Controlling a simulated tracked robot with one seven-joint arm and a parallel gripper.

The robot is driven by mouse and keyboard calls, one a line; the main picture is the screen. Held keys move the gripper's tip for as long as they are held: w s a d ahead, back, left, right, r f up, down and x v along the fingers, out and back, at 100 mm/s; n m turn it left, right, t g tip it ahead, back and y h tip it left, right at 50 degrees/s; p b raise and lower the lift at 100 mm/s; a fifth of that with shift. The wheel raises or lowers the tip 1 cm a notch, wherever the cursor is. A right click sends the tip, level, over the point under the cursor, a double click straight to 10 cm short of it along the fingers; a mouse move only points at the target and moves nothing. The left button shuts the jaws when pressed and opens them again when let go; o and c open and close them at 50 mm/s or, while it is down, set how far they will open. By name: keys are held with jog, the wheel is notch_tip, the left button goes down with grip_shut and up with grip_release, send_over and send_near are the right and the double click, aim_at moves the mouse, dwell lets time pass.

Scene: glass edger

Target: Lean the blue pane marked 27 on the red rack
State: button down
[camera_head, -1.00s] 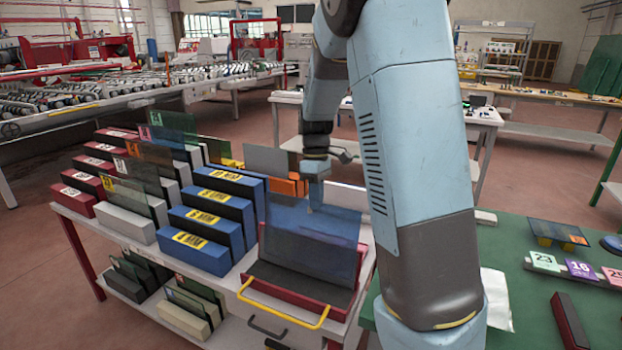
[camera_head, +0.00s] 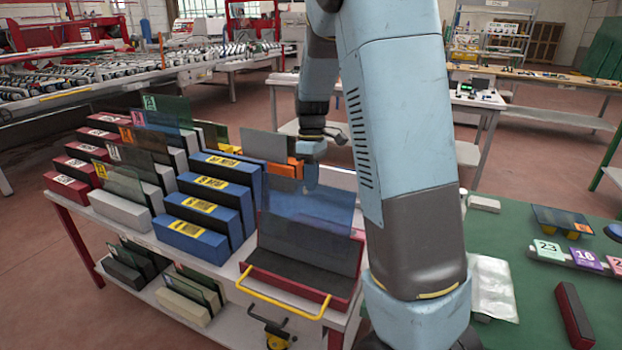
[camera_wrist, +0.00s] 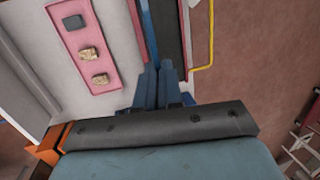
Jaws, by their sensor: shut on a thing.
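The see-through blue pane (camera_head: 325,206) is upright and slightly tilted in the head view. My gripper (camera_head: 311,178) is shut on its upper edge. In the wrist view my fingers (camera_wrist: 160,88) close on the pane, which shows nearly edge-on as a narrow blue strip (camera_wrist: 149,35). The pane overlaps the dark sloped back of the red rack (camera_head: 345,297), which has a yellow front bar. I cannot tell whether the pane touches the rack. No number is readable on the pane, and its lower edge is hard to make out.
A grey pane (camera_head: 265,146) and orange blocks are behind. The green table (camera_head: 530,300) at right holds numbered tags. A pink tray (camera_wrist: 115,70) shows in the wrist view.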

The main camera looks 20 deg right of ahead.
aim_at(312, 204)
jog(key=shift+w+d+f+x, duration=0.1)
jog(key=shift+w+x, duration=0.15)
jog(key=shift+x, duration=0.95)
jog(key=shift+w+d+f+x, duration=0.1)
jog(key=shift+w+x, duration=0.2)
jog(key=shift+x, duration=0.85)
jog(key=shift+w+d+x, duration=0.1)
jog(key=shift+w+x, duration=0.15)
jog(key=shift+x, duration=0.95)
jog(key=shift+f, duration=0.35)
jog(key=c, duration=1.2)
grip_release()
jog(key=a+v, duration=0.1)
jog(key=v, duration=1.2)
jog(key=shift+d+r, duration=0.35)
jog(key=shift+d, duration=0.05)
jog(key=s+a+r+m+t, duration=0.1)
jog(key=s+r+m+t, duration=0.1)
jog(key=s+r, duration=0.4)
jog(key=s+a+r+m+t, duration=0.1)
jog(key=s+r+m+t, duration=0.15)
jog(key=s, duration=0.55)
jog(key=s+a+r+m+t+h, duration=0.1)
jog(key=s+m+t, duration=0.2)
jog(key=s, duration=1.1)
jog(key=shift+s+a+r+m+t, duration=0.25)
jog(key=shift+a+r+m+t, duration=0.1)
jog(key=shift+m, duration=0.5)
